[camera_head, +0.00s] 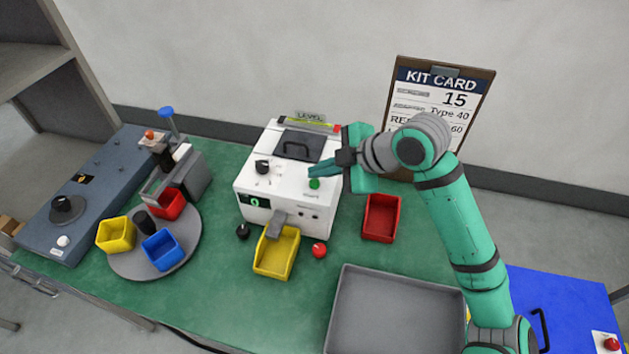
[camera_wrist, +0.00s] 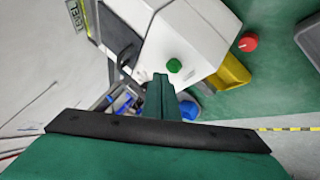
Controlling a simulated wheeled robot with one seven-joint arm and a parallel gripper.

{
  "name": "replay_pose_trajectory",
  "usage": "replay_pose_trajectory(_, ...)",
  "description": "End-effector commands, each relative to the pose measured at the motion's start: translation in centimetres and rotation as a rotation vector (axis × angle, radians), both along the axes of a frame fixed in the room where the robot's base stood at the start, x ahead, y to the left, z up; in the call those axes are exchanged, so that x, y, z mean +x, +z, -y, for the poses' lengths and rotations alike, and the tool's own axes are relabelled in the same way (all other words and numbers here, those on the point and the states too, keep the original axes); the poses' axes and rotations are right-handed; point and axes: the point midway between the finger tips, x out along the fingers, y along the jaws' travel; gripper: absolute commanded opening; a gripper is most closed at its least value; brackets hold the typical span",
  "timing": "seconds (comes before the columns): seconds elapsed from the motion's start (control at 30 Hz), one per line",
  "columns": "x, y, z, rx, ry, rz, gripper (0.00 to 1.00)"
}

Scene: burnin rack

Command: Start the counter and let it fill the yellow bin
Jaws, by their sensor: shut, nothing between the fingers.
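The white counter (camera_head: 258,187) stands mid-table with a small display (camera_head: 255,201); its digit is too small to read surely. A green button (camera_head: 314,183) is on its top right; it also shows in the wrist view (camera_wrist: 174,65). A yellow bin (camera_head: 270,271) sits under the counter's grey chute (camera_head: 277,224); it looks empty, and its edge shows in the wrist view (camera_wrist: 232,72). My gripper (camera_head: 312,171) is shut and empty, fingertips close to the green button. In the wrist view its tips (camera_wrist: 163,78) are beside the button; I cannot tell whether they touch.
A turntable (camera_head: 130,263) at left holds yellow, red and blue bins. A red bin (camera_head: 381,218) stands right of the counter. A grey tray (camera_head: 347,300) lies in front. A red knob (camera_head: 319,250) and black knob (camera_head: 243,231) flank the chute. A kit card (camera_head: 440,100) leans behind.

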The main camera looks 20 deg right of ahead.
Motion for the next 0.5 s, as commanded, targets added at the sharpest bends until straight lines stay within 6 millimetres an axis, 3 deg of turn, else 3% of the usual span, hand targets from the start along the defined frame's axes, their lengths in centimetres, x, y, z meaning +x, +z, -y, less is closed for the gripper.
replay_pose_trajectory(0.5,0.01,-0.79,-0.02,0.001,0.001,0.000,0.00)
